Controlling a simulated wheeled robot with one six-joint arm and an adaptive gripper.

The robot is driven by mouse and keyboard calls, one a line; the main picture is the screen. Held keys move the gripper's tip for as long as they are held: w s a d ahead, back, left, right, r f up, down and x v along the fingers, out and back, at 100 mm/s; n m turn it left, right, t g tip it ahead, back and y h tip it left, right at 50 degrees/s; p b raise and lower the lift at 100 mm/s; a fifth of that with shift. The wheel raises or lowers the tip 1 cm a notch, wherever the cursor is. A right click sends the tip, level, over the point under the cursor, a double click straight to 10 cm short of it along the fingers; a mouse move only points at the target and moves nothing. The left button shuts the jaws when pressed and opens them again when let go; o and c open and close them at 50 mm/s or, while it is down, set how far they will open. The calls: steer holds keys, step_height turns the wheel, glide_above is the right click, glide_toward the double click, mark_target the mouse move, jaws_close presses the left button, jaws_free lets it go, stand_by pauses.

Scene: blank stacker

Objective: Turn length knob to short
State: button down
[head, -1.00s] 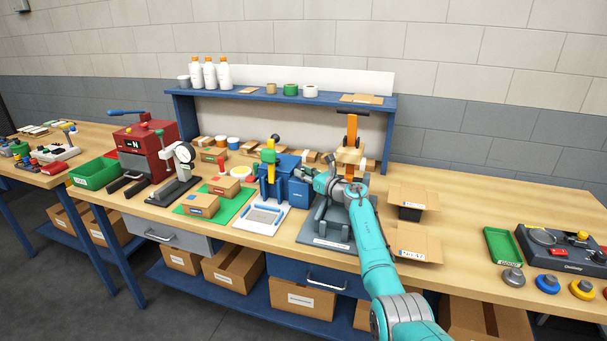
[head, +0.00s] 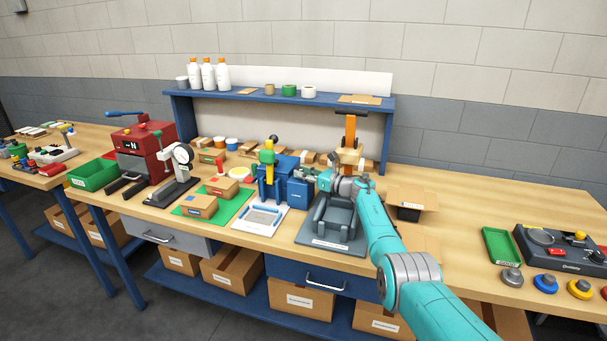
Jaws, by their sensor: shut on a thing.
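A blue machine (head: 273,188) with a yellow column and a black-knobbed lever stands mid-bench. A smaller blue box (head: 298,194) stands at its right side. My gripper (head: 311,175) reaches in from the right, low over the bench, with its tips by the upper right side of that machine. It is shut on a small part there, seemingly the length knob. The knob's shape and its setting are hidden or too small to read. My wrist is above the back of a dark grey fixture (head: 335,222).
An orange-columned press (head: 350,132) stands behind my wrist. An open carton (head: 413,196) in a black holder is right of my arm. A green mat (head: 210,204) with small boxes lies left. A blue shelf (head: 235,96) spans the back. Clear bench lies at the right (head: 475,200).

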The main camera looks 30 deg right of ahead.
steer(key=c, duration=0.9)
jaws_free()
steer(key=shift+s, duration=0.1)
steer(key=v, duration=1.1)
steer(key=shift+s+d, duration=0.2)
steer(key=shift+s, duration=0.15)
